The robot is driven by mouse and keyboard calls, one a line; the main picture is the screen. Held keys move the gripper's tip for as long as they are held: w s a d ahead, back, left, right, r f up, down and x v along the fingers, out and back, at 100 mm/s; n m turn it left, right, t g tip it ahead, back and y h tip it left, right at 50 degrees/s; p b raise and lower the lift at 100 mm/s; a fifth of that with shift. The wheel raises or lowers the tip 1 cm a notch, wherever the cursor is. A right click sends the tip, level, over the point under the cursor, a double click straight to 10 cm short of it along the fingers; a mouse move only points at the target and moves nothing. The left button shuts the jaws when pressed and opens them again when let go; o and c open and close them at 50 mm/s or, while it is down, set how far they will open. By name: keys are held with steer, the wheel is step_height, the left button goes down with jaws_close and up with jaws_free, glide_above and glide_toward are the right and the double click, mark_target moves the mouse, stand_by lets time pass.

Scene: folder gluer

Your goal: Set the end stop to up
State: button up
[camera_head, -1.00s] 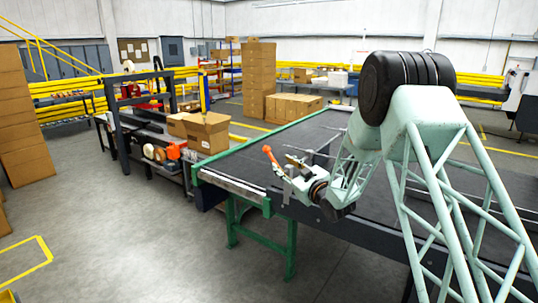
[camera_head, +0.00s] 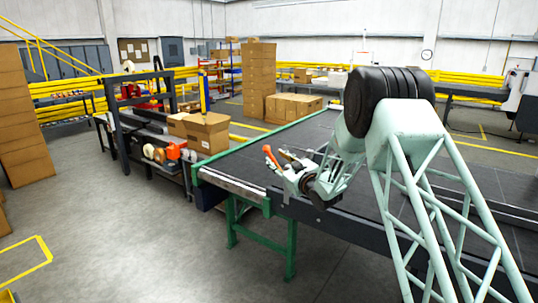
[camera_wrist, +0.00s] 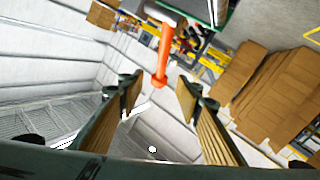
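An orange lever (camera_head: 270,156), which looks like the handle of the end stop, stands tilted at the near left corner of the conveyor (camera_head: 240,187). My gripper (camera_head: 290,160) is just right of the lever in the head view. In the wrist view the orange lever (camera_wrist: 163,58) points down into the upper part of the gap between my open fingers (camera_wrist: 157,92). The fingers are spread wide on either side and do not visibly touch it. The lever's pivot and any stop plate are not clear to see.
The conveyor has a green side rail (camera_head: 262,143) and green legs (camera_head: 290,240). Stacked boxes (camera_head: 258,80) stand behind. The grey floor in front is clear.

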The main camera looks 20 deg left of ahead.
mark_target(270, 153)
steer(key=shift+x, duration=3.85)
jaws_close()
